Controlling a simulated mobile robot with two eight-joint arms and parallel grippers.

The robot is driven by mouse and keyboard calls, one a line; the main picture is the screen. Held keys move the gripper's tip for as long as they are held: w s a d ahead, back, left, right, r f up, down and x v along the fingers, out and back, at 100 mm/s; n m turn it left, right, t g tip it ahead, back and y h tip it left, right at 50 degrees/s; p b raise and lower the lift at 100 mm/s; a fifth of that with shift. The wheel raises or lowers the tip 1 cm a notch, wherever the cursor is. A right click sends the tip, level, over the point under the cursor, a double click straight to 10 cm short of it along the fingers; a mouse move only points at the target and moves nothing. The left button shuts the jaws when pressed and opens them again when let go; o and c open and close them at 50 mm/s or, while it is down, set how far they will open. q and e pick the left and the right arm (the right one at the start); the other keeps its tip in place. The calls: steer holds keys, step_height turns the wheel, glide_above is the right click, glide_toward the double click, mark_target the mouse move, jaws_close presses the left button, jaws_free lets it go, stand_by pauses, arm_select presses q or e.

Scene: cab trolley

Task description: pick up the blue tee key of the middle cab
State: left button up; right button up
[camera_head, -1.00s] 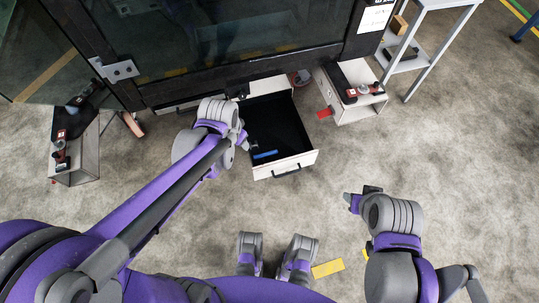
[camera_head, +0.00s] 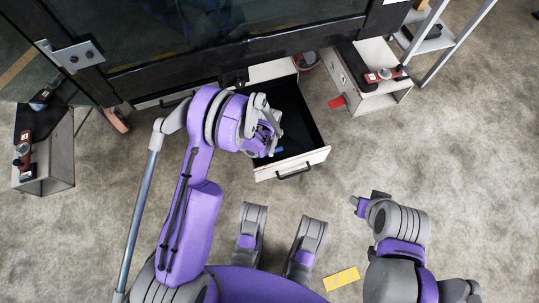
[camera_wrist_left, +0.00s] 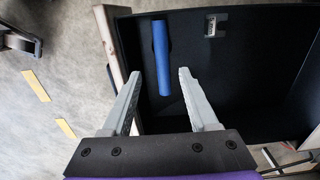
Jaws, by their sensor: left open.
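The blue tee key (camera_wrist_left: 161,55) lies in the open drawer (camera_head: 308,158) of the middle cab. In the left wrist view it stands lengthwise beside the drawer's wall, and its lower end shows between my finger tips. In the head view only a small blue bit (camera_head: 278,150) shows past my left gripper (camera_head: 272,128), which hangs over the drawer. My left gripper (camera_wrist_left: 160,78) is open and empty, with one finger on each side of the key's line. My right gripper (camera_head: 361,203) is off to the right above the floor; its fingers are too small to read.
A small label plate (camera_wrist_left: 217,25) is on the drawer's dark inside. A side cabinet (camera_head: 381,103) with a red and grey tool on top stands right of the drawer, another (camera_head: 52,160) at left.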

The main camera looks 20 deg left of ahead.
arm_select(q)
steer(key=f+b, duration=0.1)
steer(key=f, duration=0.4)
steer(key=f+b, duration=0.1)
steer(key=f, duration=0.2)
steer(key=shift+w+a+f+b, duration=0.1)
steer(key=shift+w+b, duration=0.15)
steer(key=shift+b, duration=0.05)
jaws_close()
stand_by(1.1)
